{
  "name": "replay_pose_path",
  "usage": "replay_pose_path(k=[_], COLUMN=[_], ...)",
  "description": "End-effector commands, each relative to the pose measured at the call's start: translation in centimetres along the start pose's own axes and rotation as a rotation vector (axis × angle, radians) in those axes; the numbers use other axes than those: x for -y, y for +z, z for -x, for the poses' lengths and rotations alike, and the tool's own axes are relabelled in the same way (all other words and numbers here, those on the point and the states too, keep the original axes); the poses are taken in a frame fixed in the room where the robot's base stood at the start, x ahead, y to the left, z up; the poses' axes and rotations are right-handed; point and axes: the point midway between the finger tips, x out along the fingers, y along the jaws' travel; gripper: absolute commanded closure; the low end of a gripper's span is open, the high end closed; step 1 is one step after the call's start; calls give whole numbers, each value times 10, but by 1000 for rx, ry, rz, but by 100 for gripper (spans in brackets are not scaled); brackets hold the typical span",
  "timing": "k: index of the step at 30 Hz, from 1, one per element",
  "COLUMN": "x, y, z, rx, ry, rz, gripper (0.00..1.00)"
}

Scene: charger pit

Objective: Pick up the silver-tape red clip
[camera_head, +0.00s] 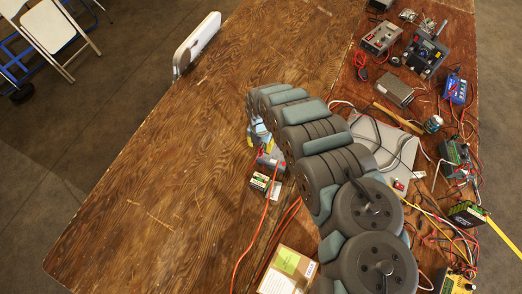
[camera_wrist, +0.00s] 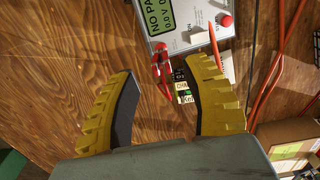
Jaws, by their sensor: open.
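A red clip (camera_wrist: 160,60) lies at the near edge of a meter in the wrist view, between my fingertips in the picture and beyond them. I cannot make out silver tape on it clearly. A second red lead end (camera_wrist: 214,46), beside a white piece, lies to its right. My gripper (camera_wrist: 162,69) has yellow ribbed fingers spread wide apart, with nothing held. In the head view my gripper (camera_head: 256,136) is over the middle of the wooden table, largely hidden by my arm, and the red clip cannot be told apart there.
The meter (camera_wrist: 182,22) has a lit display and red knobs. A small labelled battery pack (camera_head: 260,181) and a cardboard box (camera_head: 288,272) stand nearby with red cables. Instruments and wires crowd the table's right side. The left of the wooden table (camera_head: 150,170) is mostly clear.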

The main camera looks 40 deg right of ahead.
Motion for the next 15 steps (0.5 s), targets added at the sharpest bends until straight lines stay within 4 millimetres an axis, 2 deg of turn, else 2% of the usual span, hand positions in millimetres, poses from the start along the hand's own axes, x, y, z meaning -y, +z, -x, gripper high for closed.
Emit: replay_pose_path(k=[7, 15], x=[0, 0], y=[0, -1], z=[-8, -27], rx=[-1, -1], ry=[0, 2], rz=[-1, -1], gripper=[52, 52])
